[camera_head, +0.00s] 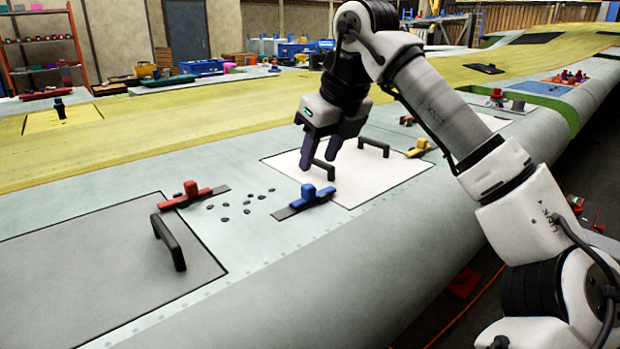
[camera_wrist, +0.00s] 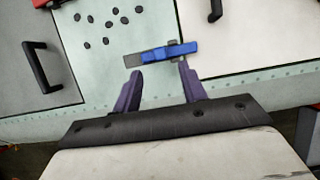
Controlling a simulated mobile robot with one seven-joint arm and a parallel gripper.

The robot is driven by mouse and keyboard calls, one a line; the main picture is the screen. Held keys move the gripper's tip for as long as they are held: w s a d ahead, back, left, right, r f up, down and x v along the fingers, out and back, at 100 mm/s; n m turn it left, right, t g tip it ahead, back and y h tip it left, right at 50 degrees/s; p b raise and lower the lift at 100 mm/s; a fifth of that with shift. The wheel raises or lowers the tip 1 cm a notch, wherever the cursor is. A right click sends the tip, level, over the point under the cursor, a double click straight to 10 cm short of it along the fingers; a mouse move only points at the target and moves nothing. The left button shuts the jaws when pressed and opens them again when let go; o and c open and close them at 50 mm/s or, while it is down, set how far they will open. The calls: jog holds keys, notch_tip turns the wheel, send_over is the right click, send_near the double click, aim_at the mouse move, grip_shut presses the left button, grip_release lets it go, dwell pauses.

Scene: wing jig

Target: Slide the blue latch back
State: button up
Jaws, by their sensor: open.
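The blue latch (camera_head: 306,199) has a raised blue knob and lies on a dark strip on the pale green wing skin. Its right end overlaps the edge of the white panel (camera_head: 372,190). My gripper (camera_head: 319,160) is open and empty, pointing down above the white panel, above and behind the latch in the head view. In the wrist view the latch (camera_wrist: 168,51) lies crosswise just beyond my fingertips (camera_wrist: 160,68), its blue part toward the right finger and its dark strip bare at the left. I see no contact between fingers and latch.
The white panel has two black handles (camera_head: 374,147). A red latch (camera_head: 192,193) sits by the grey panel (camera_head: 80,270), which has a black handle (camera_head: 168,242). Small dark pieces (camera_head: 233,204) lie between the latches. A yellow latch (camera_head: 420,148) is farther right.

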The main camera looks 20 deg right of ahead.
aim_at(308, 185)
jog(key=x, duration=0.6)
jog(key=shift+w+a+f, duration=0.1)
jog(key=shift+w+f, duration=0.1)
jog(key=shift+f, duration=0.15)
grip_shut()
